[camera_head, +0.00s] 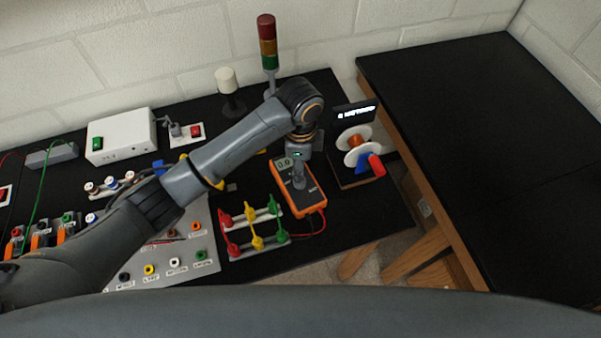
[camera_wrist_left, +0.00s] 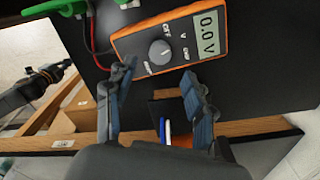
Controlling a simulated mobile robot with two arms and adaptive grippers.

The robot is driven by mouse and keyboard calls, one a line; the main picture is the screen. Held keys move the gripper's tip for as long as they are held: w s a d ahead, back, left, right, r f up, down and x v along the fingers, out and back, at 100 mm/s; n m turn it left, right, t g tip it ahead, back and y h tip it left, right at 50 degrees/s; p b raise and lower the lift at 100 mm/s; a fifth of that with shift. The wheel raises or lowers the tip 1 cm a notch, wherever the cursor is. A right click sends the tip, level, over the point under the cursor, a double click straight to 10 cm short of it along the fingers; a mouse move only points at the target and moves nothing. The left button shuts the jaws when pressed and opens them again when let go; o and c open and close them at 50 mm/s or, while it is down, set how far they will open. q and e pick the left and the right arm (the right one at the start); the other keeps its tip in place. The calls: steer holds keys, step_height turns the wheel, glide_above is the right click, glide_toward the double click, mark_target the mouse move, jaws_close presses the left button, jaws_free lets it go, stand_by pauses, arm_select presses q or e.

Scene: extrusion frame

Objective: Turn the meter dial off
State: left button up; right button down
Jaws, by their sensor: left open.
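The orange meter (camera_head: 311,197) lies on the black bench, and its screen reads 0.0. In the left wrist view the meter (camera_wrist_left: 180,17) shows "0.0 V" on its screen. Its round grey dial (camera_wrist_left: 160,52) has printed labels around it, including OFF and V; I cannot tell for certain which label the pointer faces. My left gripper (camera_head: 299,181) is over the meter in the head view and hides part of its face. In the left wrist view the left gripper (camera_wrist_left: 160,80) is open, with its fingers apart near the dial and nothing between them.
A rack with red, yellow and green clips (camera_head: 252,226) stands left of the meter. A spool stand (camera_head: 357,152) with a red handle is at its right. A signal tower (camera_head: 268,45) stands behind.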

arm_select(q)
step_height(320, 180, up, 6)
stand_by(0.5)
